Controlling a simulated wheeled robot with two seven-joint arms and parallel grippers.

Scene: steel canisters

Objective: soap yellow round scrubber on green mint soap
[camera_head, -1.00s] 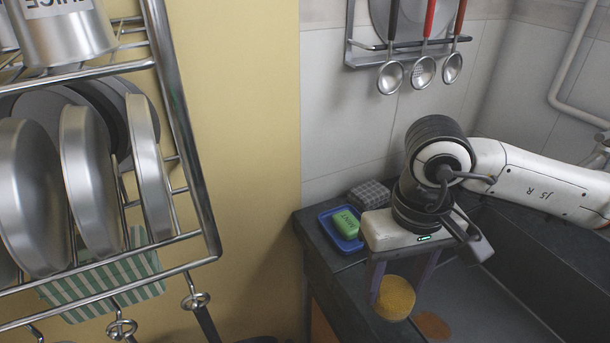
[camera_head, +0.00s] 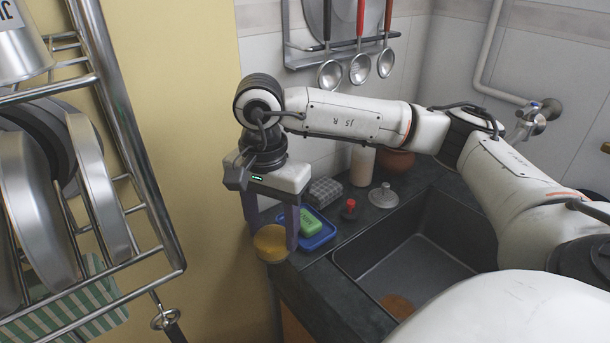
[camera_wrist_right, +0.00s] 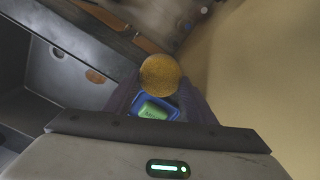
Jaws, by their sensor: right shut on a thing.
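The yellow round scrubber (camera_head: 272,243) is held between the fingers of my right gripper (camera_head: 272,238), in the air at the counter's left corner. It also shows in the right wrist view (camera_wrist_right: 160,74) between the fingertips. The green mint soap (camera_head: 309,222) lies in a blue dish (camera_head: 325,236) on the counter, to the right of the scrubber in the head view and partly behind a finger. In the right wrist view the soap (camera_wrist_right: 154,110) shows just below the scrubber, apart from it in the picture. My left gripper is not in view.
A grey checkered sponge (camera_head: 325,192), a red-topped item (camera_head: 350,209) and a clear stopper-like item (camera_head: 383,196) stand near the dish. The sink (camera_head: 420,265) is to the right. A dish rack (camera_head: 150,190) with plates fills the left side. Ladles (camera_head: 359,70) hang on the wall.

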